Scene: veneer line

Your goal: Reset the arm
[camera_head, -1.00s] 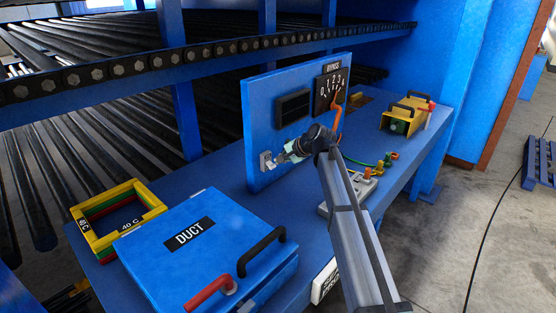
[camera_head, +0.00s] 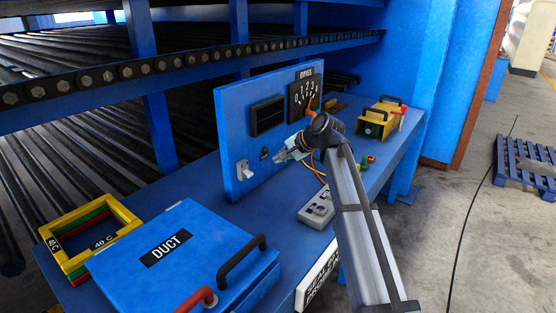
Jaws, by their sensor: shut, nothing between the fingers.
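My arm (camera_head: 358,225) reaches up from the bottom right, bent at a dark joint near the upright blue panel. My gripper (camera_head: 279,157) is at its end, pointing left towards the panel. It is shut and empty, and appears apart from the panel. A white switch (camera_head: 243,171) sits low on the left of the panel (camera_head: 229,120), left of my gripper. A small dark knob (camera_head: 264,153) shows on the panel between the switch and my gripper. A dial marked BYPASS (camera_head: 304,95) with an orange pointer is on the panel's right, partly behind my arm joint.
A blue box marked DUCT (camera_head: 205,237) with handles stands at the front left. Stacked coloured frames (camera_head: 62,222) lie beside it. A grey control box (camera_head: 317,209) lies on the bench next to my arm. A yellow case (camera_head: 378,121) stands at the back right.

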